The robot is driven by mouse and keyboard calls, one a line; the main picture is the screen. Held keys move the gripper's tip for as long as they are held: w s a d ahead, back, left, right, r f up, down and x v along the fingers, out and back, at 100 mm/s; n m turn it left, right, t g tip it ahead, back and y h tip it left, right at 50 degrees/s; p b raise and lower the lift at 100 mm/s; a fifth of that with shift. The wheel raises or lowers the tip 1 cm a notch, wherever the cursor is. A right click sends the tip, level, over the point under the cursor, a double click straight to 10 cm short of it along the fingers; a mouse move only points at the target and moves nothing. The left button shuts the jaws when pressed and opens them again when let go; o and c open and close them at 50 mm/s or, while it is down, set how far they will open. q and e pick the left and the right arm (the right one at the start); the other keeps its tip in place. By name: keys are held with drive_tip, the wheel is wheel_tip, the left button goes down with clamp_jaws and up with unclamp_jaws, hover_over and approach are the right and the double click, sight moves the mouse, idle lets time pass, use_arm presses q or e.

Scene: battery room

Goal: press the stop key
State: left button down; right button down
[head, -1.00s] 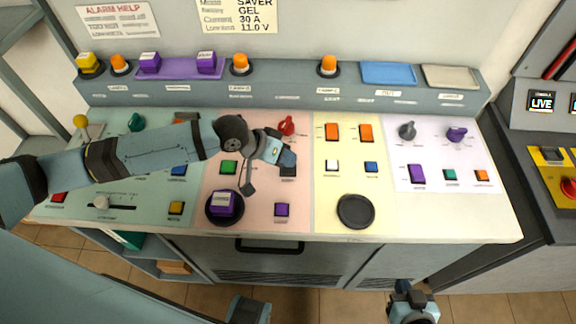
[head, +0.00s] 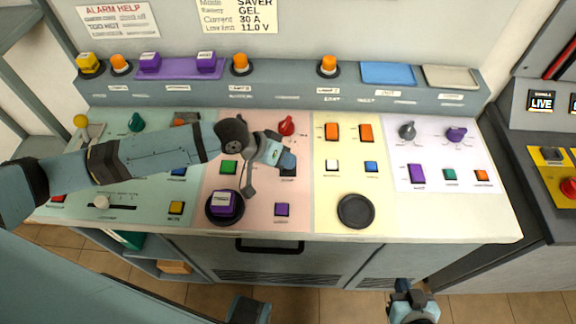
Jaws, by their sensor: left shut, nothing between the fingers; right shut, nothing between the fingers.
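The control panel (head: 300,222) has several small square keys on coloured sections. My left gripper (head: 288,160) is shut and empty over the pink section, at a dark key (head: 288,172) that it partly covers. I cannot tell whether it touches that key. I cannot read which key is labelled stop. A green key (head: 229,167) and a purple key (head: 282,210) are also on the pink section. A red knob (head: 287,126) is just behind the gripper. My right gripper (head: 412,308) is shut and empty, low in front of the panel.
A purple-topped block (head: 224,203) sits on a round black pad, and another black pad (head: 356,211) is empty. The back ledge (head: 285,97) holds orange lamps, a purple tray (head: 178,68) and a blue tray (head: 388,73). A dark console (head: 548,195) stands at right.

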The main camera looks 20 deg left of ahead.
use_arm(q)
drive_tip(key=shift+r, duration=0.1)
drive_tip(key=shift+r+p, duration=0.75)
drive_tip(key=shift+p, duration=0.3)
wheel_tip(320, 180, up, 5)
drive_tip(key=p, duration=0.5)
drive_tip(key=shift+r, duration=0.1)
idle(0.4)
